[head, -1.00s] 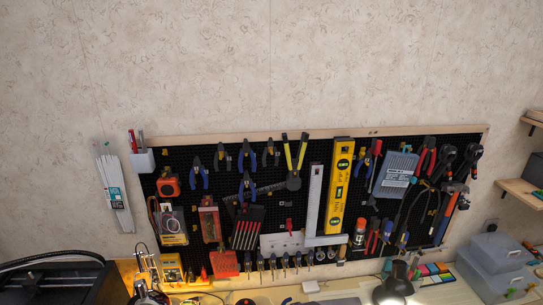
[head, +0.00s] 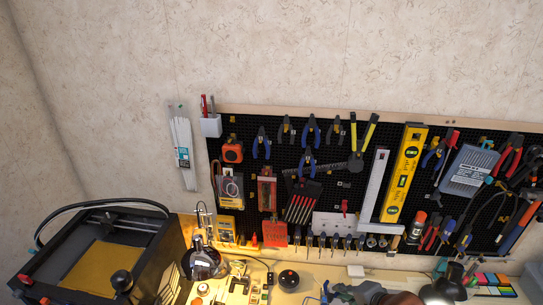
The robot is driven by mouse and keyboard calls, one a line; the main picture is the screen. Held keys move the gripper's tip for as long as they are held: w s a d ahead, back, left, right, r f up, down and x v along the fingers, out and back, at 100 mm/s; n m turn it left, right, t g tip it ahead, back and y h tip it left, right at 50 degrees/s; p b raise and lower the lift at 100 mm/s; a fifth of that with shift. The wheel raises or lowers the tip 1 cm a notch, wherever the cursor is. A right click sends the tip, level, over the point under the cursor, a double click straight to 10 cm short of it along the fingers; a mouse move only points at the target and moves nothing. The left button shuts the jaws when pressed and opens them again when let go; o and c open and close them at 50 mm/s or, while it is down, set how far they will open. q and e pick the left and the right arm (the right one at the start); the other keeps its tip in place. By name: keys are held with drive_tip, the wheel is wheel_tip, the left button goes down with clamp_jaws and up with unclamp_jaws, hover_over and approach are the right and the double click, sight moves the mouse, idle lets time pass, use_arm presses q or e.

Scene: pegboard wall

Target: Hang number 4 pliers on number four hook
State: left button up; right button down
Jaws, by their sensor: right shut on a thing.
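My right gripper (head: 338,293) is at the bottom edge, partly cut off, in front of the bench. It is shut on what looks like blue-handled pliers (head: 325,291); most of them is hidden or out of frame. The pegboard (head: 353,199) hangs on the wall behind, above the gripper. Its upper left part holds blue pliers (head: 261,143), dark pliers (head: 286,130), more blue pliers (head: 311,130) and dark pliers (head: 335,131) in a row, with blue pliers (head: 307,163) below. Hook numbers are too small to read. My left gripper is not in view.
A yellow level (head: 406,172) and a grey square (head: 375,190) hang right of the pliers. A 3D printer (head: 95,255) stands at the left. A lamp (head: 447,285) stands on the bench at the right. The wall above the board is bare.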

drive_tip(key=shift+s+a+r+n+g+y, duration=0.1)
drive_tip(key=shift+s+r+n+g+y, duration=0.3)
drive_tip(key=shift+s+n, duration=0.45)
drive_tip(key=shift+s+a+r+n+g+y, duration=0.15)
drive_tip(key=shift+s+n+g+y, duration=0.45)
drive_tip(key=shift+s+n, duration=0.25)
drive_tip(key=shift+s+a+r+n+g+y, duration=0.1)
drive_tip(key=shift+s+r+n+g+y, duration=0.3)
drive_tip(key=shift+s+n, duration=0.4)
drive_tip(key=shift+s+f, duration=0.1)
